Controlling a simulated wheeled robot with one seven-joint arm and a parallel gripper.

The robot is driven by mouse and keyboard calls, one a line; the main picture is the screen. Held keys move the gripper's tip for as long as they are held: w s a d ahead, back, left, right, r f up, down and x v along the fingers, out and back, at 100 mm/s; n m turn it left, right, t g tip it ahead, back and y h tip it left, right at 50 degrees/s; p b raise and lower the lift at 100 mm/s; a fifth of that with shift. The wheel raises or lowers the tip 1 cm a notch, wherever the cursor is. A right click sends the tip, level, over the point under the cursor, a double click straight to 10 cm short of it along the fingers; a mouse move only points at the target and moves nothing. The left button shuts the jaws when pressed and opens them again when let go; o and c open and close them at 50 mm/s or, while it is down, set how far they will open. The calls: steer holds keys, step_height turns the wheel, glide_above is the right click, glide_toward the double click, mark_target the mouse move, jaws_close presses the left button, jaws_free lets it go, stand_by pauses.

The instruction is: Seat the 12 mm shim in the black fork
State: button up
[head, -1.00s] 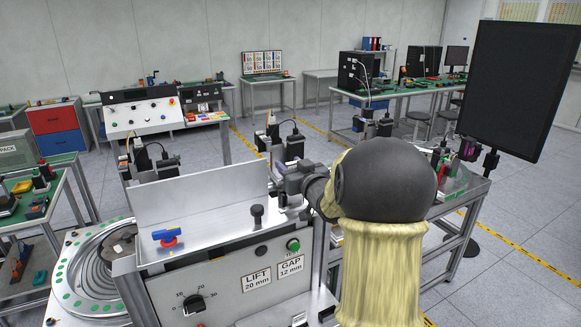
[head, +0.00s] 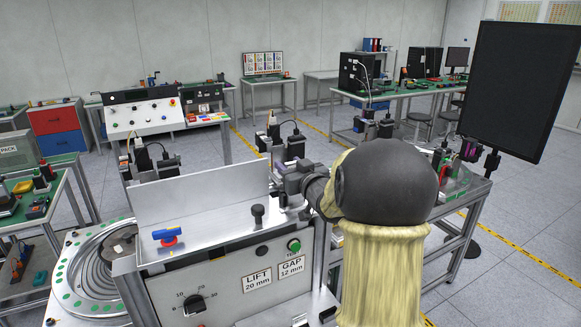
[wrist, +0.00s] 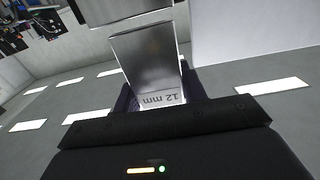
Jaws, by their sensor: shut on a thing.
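The 12 mm shim (wrist: 150,62) is a grey metal block with "12 mm" printed upside down near its lower edge in the wrist view. My gripper (wrist: 158,92) is shut on it, with dark fingers at both sides of its lower part. In the head view my gripper (head: 284,187) is at the right end of the bright metal tray on the machine, partly hidden by my own arm. The shim cannot be made out there. I cannot pick out the black fork in either view.
The machine front (head: 228,290) carries labels "LIFT 20 mm" and "GAP 12 mm". A metal edge (wrist: 125,10) is close beyond the shim. A large dark monitor (head: 515,90) is at right.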

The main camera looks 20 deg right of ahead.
steer(key=shift+f+b, duration=2.15)
steer(key=shift+f, duration=0.2)
stand_by(0.3)
steer(key=o, duration=1.1)
steer(key=s+b, duration=0.4)
steer(key=s, duration=1.3)
steer(key=shift+s+d+b, duration=0.25)
steer(key=shift+b, duration=0.1)
